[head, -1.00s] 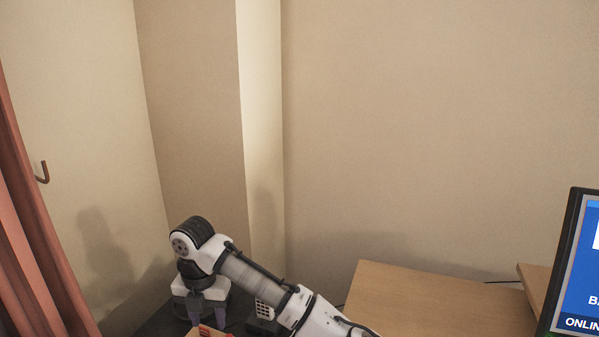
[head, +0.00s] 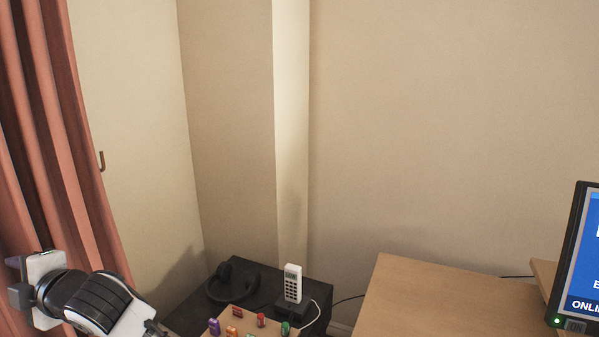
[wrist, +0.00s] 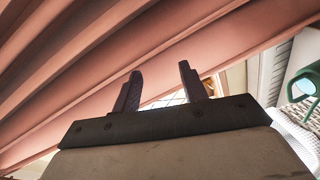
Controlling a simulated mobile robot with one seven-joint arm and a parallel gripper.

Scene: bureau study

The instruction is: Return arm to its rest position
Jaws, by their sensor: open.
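My gripper (wrist: 160,88) is open and empty in the wrist view, with its two dark fingers apart and the pink curtain behind them. In the head view my arm's end is at the lower left, in front of the curtain (head: 45,150). One purple-grey finger shows small at the left edge there, and the rest of the fingers are hidden by the wrist.
A dark side table (head: 190,313) in the corner holds black headphones (head: 232,282), a white phone (head: 293,283) and a wooden board (head: 222,329) with several small coloured items. A wooden desk (head: 440,300) and a monitor (head: 580,260) stand at right.

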